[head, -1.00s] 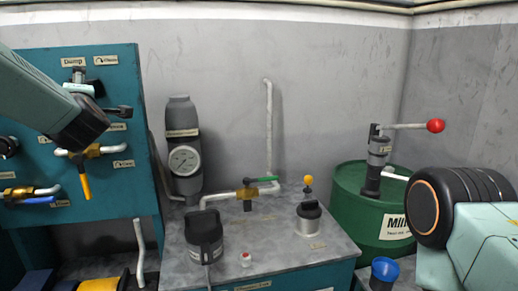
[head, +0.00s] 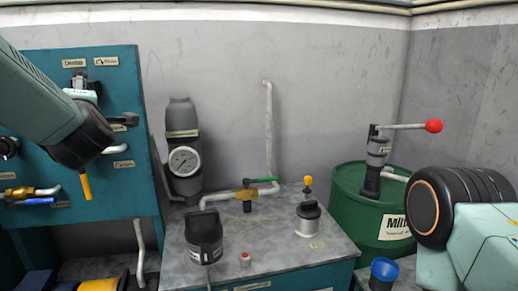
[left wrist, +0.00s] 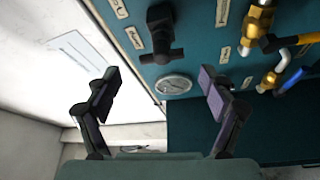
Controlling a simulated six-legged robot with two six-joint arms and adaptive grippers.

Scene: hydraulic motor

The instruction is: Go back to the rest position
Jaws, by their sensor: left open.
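My left arm comes in from the left in the head view, in front of the teal valve panel (head: 140,165); its fingers are mostly hidden there behind the wrist. In the left wrist view my left gripper (left wrist: 157,90) is open, with its two dark fingers wide apart and nothing between them. A round gauge (left wrist: 173,84) shows in the background between the fingers. Part of my right arm is at the right edge of the head view, but its gripper is not visible.
A yellow-handled valve (head: 85,185) and a blue-handled valve (head: 38,200) are on the panel close to my left arm. A grey bench (head: 270,235) carries a dark cylinder with a gauge (head: 184,160) and piping. A green drum (head: 350,205) stands right, near my right arm.

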